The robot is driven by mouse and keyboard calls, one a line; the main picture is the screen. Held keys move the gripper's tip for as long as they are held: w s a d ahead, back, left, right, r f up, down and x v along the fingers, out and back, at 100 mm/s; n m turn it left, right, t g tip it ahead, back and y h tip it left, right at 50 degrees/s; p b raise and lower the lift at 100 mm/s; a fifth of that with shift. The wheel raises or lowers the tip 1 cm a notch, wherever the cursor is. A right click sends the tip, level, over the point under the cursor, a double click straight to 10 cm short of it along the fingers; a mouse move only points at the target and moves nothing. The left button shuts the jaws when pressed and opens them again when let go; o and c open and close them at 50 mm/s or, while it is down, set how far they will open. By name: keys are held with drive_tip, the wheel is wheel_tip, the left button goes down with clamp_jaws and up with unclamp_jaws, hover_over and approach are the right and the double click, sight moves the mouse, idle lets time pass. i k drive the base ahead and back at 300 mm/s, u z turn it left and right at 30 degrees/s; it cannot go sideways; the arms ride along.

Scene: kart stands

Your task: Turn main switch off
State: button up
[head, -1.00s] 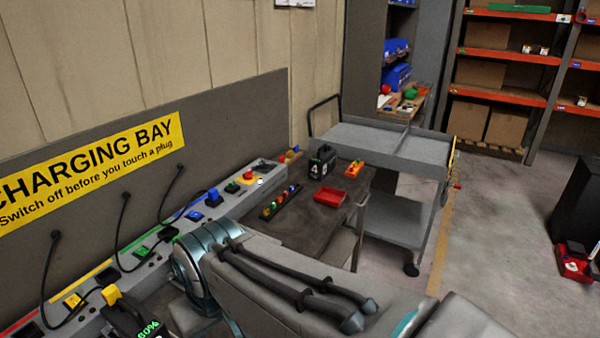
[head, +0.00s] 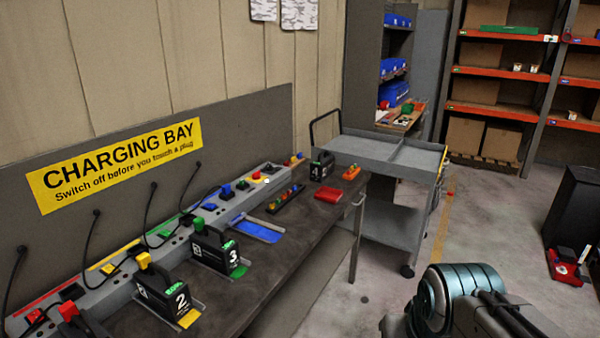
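A grey charging rail (head: 120,275) runs along the back of the bench under the yellow CHARGING BAY sign (head: 115,165). Near its right end sits a small yellow unit with red on it (head: 256,175), which looks like the main switch; it is too small to tell its position. A dark panel (head: 270,167) lies just right of it. My arm shows only at the lower right, well away from the rail. My gripper is not in view.
Black battery 2 (head: 170,295) and battery 3 (head: 220,250) stand before the rail; battery 4 (head: 321,165) is at the far end. A blue pad (head: 258,230), a strip of coloured pieces (head: 286,198) and a red tray (head: 328,194) lie on the bench (head: 290,245). A grey cart (head: 385,155) stands beyond.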

sight(256, 175)
drive_tip(key=z, duration=0.45)
drive_tip(key=i, duration=1)
drive_tip(key=z, duration=0.35)
drive_tip(key=i, duration=1.45)
drive_tip(key=u, duration=1.1)
drive_tip(key=i, duration=0.85)
drive_tip(key=u, duration=1)
drive_tip(key=i, duration=0.25)
drive_tip(key=u, duration=0.25)
